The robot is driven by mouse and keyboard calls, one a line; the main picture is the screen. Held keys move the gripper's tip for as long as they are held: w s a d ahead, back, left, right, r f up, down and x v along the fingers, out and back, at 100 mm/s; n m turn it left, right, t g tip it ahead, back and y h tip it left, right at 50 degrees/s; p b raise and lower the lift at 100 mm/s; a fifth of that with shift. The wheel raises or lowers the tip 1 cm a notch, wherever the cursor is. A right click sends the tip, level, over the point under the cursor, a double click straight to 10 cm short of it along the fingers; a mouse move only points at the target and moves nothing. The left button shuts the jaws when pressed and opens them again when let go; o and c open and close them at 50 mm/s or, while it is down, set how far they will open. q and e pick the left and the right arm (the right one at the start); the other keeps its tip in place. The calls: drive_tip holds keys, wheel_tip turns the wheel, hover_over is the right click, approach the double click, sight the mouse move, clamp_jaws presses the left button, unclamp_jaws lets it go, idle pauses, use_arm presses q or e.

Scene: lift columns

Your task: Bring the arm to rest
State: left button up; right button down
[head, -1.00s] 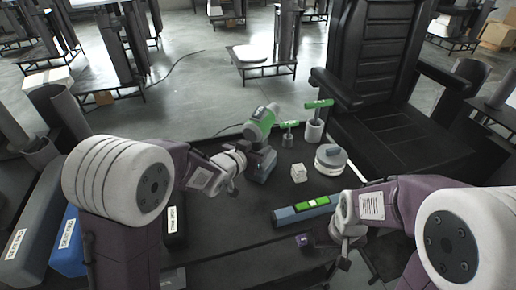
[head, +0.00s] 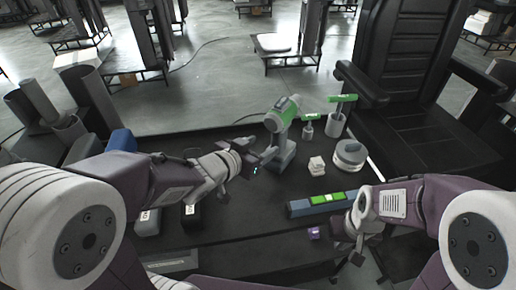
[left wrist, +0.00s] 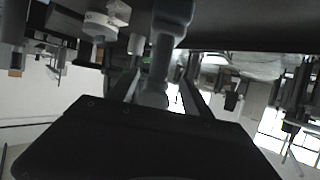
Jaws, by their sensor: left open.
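My left arm comes in from the left in the head view. Its gripper (head: 259,156) is open, just left of the green and grey drill (head: 283,125). In the left wrist view a grey upright shape, probably the drill, lies in line between the two fingers (left wrist: 160,92); contact cannot be told. My right gripper (head: 346,263) points down at the table's near right side, beside a small purple cube (head: 313,233). Its fingers are too small and dark to tell open from shut.
A blue and green bar (head: 319,203), pale blocks (head: 316,166), a round grey and white item (head: 349,154) and green-topped tools (head: 338,118) stand on the dark table (head: 230,231). A black chair (head: 408,75) stands right behind it. Bins and tubes (head: 80,110) stand left.

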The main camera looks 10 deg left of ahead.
use_arm(q)
drive_tip(key=shift+s+a+r, duration=0.15)
drive_tip(key=shift+s+a, duration=0.15)
drive_tip(key=shift+s, duration=0.15)
drive_tip(key=a+r+n+g+y+p, duration=0.15)
drive_tip(key=a+r+p, duration=0.3)
drive_tip(key=p, duration=0.45)
drive_tip(key=s+a+f+n+g+y+p, duration=0.1)
drive_tip(key=a+f+n+g+y+p, duration=0.1)
drive_tip(key=a+f+n+y+p, duration=0.15)
drive_tip(key=s+a+f+g, duration=0.1)
drive_tip(key=s+f+g, duration=0.2)
drive_tip(key=s, duration=0.4)
drive_tip(key=s+a+f+g+y+b, duration=0.1)
drive_tip(key=s+a+f+g, duration=0.1)
drive_tip(key=s+f+g, duration=0.2)
drive_tip(key=s, duration=0.3)
drive_tip(key=shift+s+f+n, duration=0.15)
drive_tip(key=shift+s+n, duration=0.15)
drive_tip(key=shift+s, duration=0.1)
